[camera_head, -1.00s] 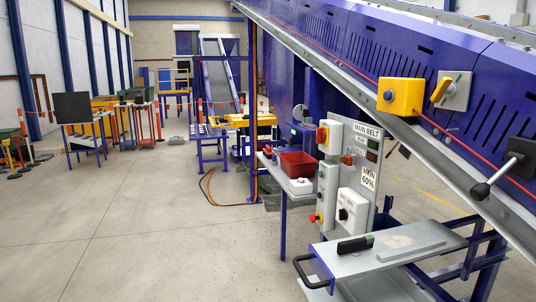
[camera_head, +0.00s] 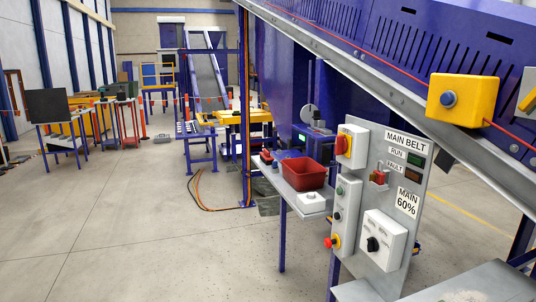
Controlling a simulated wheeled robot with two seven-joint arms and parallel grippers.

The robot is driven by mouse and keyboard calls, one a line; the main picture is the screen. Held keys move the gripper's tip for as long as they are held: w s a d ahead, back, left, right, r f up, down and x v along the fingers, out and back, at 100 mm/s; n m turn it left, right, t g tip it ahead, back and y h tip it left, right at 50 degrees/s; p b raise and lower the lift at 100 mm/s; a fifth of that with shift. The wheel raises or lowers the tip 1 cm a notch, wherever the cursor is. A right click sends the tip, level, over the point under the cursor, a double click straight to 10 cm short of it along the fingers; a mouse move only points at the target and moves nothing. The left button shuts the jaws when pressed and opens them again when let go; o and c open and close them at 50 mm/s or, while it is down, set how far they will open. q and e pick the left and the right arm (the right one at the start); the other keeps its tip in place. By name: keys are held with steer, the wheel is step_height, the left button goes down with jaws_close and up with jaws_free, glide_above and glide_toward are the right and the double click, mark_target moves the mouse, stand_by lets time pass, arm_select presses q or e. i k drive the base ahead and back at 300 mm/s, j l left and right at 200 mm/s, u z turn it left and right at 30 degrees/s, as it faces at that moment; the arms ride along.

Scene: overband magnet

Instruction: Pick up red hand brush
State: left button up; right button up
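I cannot make out a red hand brush for certain. A small red and dark item (camera_head: 267,157) lies at the far left end of the narrow side table (camera_head: 291,203); it is too small to tell what it is. A red open bin (camera_head: 303,174) stands on that table, and its inside is mostly hidden. A small white box (camera_head: 311,202) sits in front of the bin. Neither of my grippers is in view.
The grey main belt control panel (camera_head: 395,195) stands close, right of the table. A metal cart top (camera_head: 465,287) is at the bottom right. The blue conveyor frame slopes overhead. The floor (camera_head: 130,230) at left is open; cables (camera_head: 205,200) lie farther back.

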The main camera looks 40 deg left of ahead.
mark_target(266, 156)
steer(key=i+j, duration=0.2)
steer(key=j, duration=0.3)
steer(key=i+j+z, duration=0.1)
steer(key=j, duration=0.35)
steer(key=i+j, duration=0.3)
steer(key=j, duration=0.25)
steer(key=i+j+z, duration=0.1)
steer(key=j, duration=0.4)
steer(key=i+j, duration=0.3)
steer(key=j, duration=0.2)
steer(key=i+j+z, duration=0.1)
steer(key=j, duration=0.4)
steer(key=i+j, duration=0.2)
steer(key=j, duration=0.35)
steer(key=i+j+z, duration=0.1)
steer(key=j, duration=0.4)
steer(key=i, duration=0.05)
